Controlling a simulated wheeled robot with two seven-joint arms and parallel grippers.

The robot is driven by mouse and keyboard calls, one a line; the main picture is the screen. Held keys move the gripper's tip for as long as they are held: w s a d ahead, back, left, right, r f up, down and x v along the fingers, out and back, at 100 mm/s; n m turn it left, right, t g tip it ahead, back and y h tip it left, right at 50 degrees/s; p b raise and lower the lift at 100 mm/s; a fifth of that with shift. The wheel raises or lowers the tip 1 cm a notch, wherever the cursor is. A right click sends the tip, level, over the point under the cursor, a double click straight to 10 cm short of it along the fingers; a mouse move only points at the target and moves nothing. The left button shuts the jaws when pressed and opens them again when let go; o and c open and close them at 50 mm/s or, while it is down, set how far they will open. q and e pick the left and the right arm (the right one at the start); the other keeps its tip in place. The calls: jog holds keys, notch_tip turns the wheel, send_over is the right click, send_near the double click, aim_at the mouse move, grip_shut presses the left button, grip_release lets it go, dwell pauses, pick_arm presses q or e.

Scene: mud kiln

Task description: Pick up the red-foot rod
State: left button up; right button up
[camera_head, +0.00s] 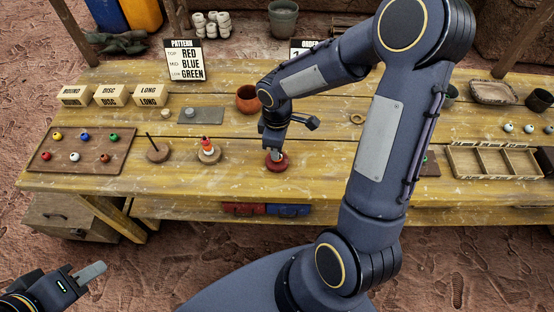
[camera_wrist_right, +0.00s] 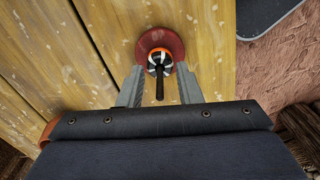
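The red-foot rod is a dark thin rod (camera_wrist_right: 159,88) on a round red foot (camera_wrist_right: 166,37). In the head view its red foot (camera_head: 277,166) stands on the table near the front edge, and my right gripper covers most of the rod. My right gripper (camera_wrist_right: 160,70) points down over it and is open, one finger on each side of the rod, with gaps showing. An orange and white ring-like piece shows around the rod near the foot; I cannot tell what it is. My left gripper (camera_head: 92,272) is low at the left, away from the table; its opening is unclear.
A bare rod on a brown foot (camera_head: 158,153) and a rod with orange and white pieces (camera_head: 208,152) stand to the left. A tray of coloured balls (camera_head: 82,150) lies further left. A clay pot (camera_head: 248,98) stands behind. A divided tray (camera_head: 493,162) is at the right.

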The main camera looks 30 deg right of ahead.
grip_shut()
jog(key=shift+r, duration=0.15)
jog(key=shift+r, duration=1.4)
jog(key=w+d+r, duration=0.9)
jog(key=d+r, duration=0.1)
jog(key=shift+d+b, duration=0.3)
